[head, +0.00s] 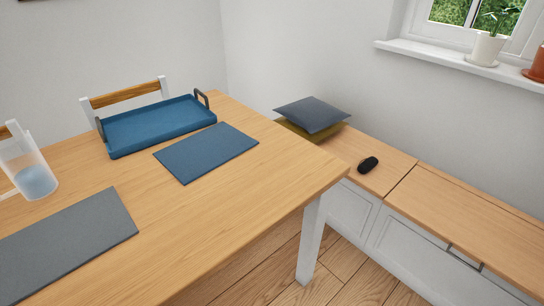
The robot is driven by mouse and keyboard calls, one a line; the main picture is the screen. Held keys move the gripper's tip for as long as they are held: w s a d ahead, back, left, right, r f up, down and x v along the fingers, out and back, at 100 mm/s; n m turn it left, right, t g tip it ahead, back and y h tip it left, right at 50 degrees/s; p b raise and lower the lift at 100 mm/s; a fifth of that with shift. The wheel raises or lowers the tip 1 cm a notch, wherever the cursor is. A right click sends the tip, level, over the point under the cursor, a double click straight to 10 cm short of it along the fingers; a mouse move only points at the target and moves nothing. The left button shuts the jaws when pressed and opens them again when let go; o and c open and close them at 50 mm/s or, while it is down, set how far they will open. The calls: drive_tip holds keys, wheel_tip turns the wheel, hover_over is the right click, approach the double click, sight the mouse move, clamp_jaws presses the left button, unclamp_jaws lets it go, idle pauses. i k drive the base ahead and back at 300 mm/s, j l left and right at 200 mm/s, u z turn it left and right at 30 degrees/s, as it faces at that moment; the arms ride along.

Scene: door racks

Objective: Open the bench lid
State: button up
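The bench (348,205) runs along the right wall, with white panelled fronts and a wooden top. Its top shows a seam that splits it into sections. The right section is a wooden lid (470,213), lying flat and closed. A dark grey bar handle (465,257) sits at the front edge of this lid. The right end of the lid is cut off by the picture edge. My gripper is not in view.
Cushions (312,114) and a small black object (368,164) lie on the bench's left section. A wooden table (240,190) with a blue tray (155,127), mats and a jug (30,170) fills the left. Its leg (312,240) stands before the bench. Bare floor (350,283) shows between.

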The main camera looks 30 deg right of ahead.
sight(511, 247)
drive_tip(key=z, duration=1.8)
